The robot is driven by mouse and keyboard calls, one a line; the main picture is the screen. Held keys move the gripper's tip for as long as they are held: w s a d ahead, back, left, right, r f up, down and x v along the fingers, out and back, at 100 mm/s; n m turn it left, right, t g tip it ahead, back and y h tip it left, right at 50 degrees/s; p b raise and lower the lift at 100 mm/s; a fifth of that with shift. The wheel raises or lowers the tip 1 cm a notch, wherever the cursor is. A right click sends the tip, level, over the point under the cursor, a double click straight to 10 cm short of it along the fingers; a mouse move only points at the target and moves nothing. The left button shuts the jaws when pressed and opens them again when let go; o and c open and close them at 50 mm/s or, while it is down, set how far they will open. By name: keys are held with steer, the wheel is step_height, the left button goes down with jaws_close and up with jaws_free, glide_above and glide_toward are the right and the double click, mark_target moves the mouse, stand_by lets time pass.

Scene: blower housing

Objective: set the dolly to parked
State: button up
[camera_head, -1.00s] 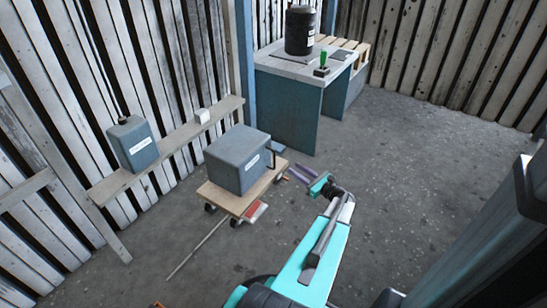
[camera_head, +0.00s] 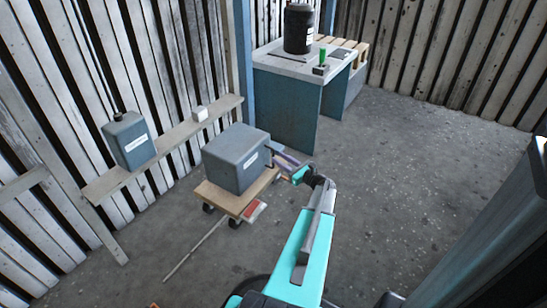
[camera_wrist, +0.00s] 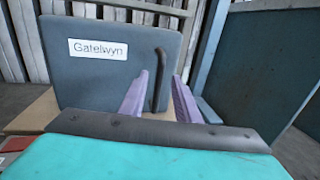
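The dolly (camera_head: 218,195) is a low wooden platform on small dark wheels, standing on the floor left of my arm. A grey box (camera_head: 231,165) sits on it. In the wrist view the box's label reads "Gatelwyn" (camera_wrist: 98,49), and a dark bent bar (camera_wrist: 161,72) stands upright at its right side. My gripper (camera_head: 280,160) is beside the box's right side. Its two purple fingers (camera_wrist: 160,78) are apart, with the bar showing between them. I cannot tell whether they touch it. A red and white piece (camera_head: 254,211) shows at the dolly's near edge.
A thin rod (camera_head: 195,250) slopes down to the floor in front of the dolly. A wall shelf (camera_head: 175,140) with a grey canister (camera_head: 129,141) runs behind it. A blue-sided table (camera_head: 288,110) stands beyond. Open floor (camera_head: 400,170) lies to the right.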

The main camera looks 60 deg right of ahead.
mark_target(273, 167)
steer(key=shift+b+x, duration=0.7)
steer(key=shift+x, duration=1.75)
